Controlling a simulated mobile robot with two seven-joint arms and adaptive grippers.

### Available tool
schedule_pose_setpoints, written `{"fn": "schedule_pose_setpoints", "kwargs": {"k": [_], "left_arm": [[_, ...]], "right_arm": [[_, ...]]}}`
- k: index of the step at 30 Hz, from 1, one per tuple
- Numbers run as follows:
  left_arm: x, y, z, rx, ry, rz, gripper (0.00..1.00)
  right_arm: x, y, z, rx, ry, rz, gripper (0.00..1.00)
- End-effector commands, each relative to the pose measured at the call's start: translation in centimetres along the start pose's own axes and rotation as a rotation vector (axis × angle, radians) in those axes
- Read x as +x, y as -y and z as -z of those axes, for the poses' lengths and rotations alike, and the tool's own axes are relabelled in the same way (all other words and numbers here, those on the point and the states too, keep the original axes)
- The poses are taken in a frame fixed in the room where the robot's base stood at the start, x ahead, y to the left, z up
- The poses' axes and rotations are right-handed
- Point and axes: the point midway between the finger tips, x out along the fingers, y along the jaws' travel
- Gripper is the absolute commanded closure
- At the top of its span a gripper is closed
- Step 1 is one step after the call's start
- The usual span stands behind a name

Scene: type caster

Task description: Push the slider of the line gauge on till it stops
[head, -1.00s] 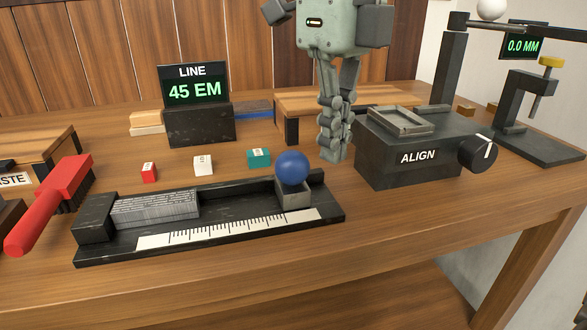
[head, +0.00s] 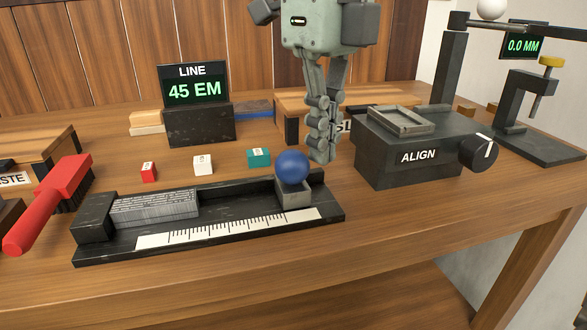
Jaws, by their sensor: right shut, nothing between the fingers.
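The line gauge (head: 105,251) is a black tray with a white ruler strip along its front. A grey block of type lines (head: 155,207) lies at its left end. The slider (head: 295,194), a grey block with a blue ball knob (head: 292,167), stands near the right end, with a gap between it and the type. The LINE display (head: 195,90) reads 45 EM. My right gripper (head: 325,158) is shut and empty, pointing down just right of and behind the blue knob, close to it; whether they touch I cannot tell. My left gripper is not in view.
Small red (head: 149,172), white (head: 203,164) and teal (head: 258,158) blocks stand behind the gauge. The black ALIGN box (head: 410,160) is close to the right of my right gripper. A red-handled brush (head: 50,200) lies at left. The table front is clear.

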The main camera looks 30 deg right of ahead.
Motion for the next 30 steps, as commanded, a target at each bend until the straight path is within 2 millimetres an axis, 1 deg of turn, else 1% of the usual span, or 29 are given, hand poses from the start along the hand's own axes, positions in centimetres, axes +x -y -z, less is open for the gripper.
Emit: {"fn": "schedule_pose_setpoints", "kwargs": {"k": [30], "left_arm": [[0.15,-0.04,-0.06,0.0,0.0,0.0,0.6]], "right_arm": [[-0.01,-0.83,-0.5,0.001,0.001,0.0,1.0]]}}
